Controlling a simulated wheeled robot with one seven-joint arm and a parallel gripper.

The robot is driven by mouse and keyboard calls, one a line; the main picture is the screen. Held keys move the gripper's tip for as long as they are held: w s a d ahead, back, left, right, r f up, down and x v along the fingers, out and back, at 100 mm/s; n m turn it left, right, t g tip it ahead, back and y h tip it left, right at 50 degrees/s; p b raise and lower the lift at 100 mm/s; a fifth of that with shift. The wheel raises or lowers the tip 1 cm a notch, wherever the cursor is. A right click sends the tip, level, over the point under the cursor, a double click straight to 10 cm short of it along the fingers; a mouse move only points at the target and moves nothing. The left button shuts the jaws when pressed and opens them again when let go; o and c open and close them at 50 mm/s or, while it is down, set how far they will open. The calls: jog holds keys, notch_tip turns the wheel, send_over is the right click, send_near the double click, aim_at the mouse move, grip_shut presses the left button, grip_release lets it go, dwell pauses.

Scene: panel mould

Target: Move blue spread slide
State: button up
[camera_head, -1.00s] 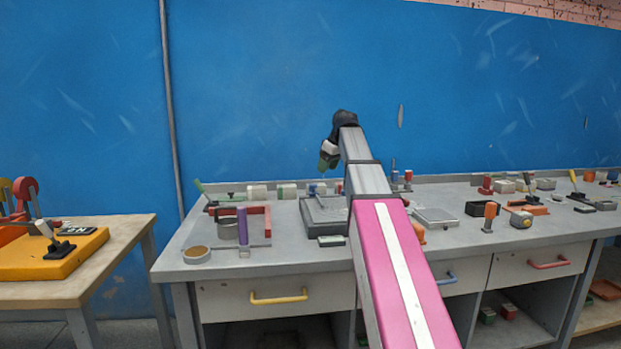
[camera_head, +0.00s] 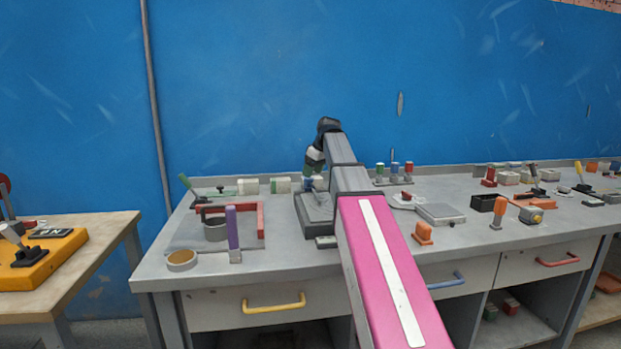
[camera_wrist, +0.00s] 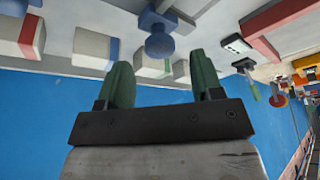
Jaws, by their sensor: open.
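A blue knob (camera_wrist: 159,44) on a short stem shows in the wrist view, attached to a grey part; I take it as the blue spread slide. In the head view a small blue piece (camera_head: 309,184) shows at the grey mould block (camera_head: 315,212), partly hidden by my arm. My gripper (camera_wrist: 162,76) is open, its two green fingers apart and nothing between them. The blue knob appears just beyond the fingertips, roughly in line with the gap. In the head view my gripper (camera_head: 313,160) is above the back of the mould block.
White blocks with green (camera_head: 247,187) and other coloured bands line the back. A purple-handled stand (camera_head: 233,228) and red frame (camera_head: 262,220) are left. Three coloured posts (camera_head: 395,170), a grey plate (camera_head: 440,214) and an orange piece (camera_head: 423,233) are right.

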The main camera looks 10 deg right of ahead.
jog(key=shift+x, duration=1.6)
grip_shut()
jog(key=shift+a, duration=3.15)
grip_release()
jog(key=shift+a, duration=0.15)
jog(key=shift+r, duration=0.1)
jog(key=v, duration=1)
jog(key=shift+r, duration=0.3)
